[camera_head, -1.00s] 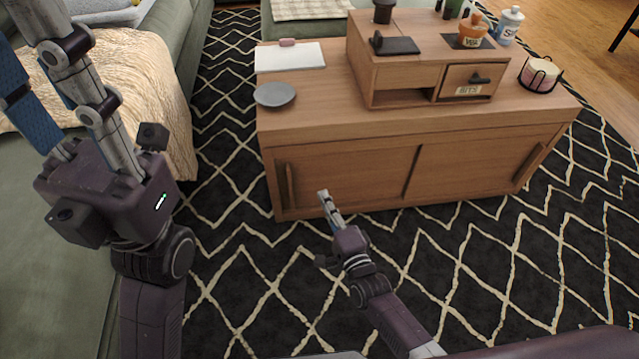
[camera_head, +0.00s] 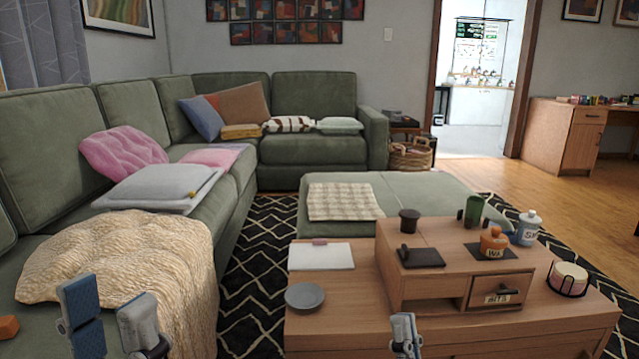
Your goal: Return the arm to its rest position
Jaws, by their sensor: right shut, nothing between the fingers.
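My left gripper (camera_head: 110,312) shows at the bottom left, pointing up in front of the sofa, its two fingers apart with nothing between them. Its palm is cut off by the lower edge. My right gripper (camera_head: 405,334) shows only its fingertips at the bottom middle, shut and empty. It appears in front of the wooden coffee table (camera_head: 345,325). Both arms behind the grippers are out of view.
The table carries a grey plate (camera_head: 305,296), a white notepad (camera_head: 321,256) and a raised drawer box (camera_head: 440,285) with jars and bottles. A green sectional sofa (camera_head: 150,95) with a cream blanket (camera_head: 120,260) lies left. Wooden floor (camera_head: 580,215) is open at right.

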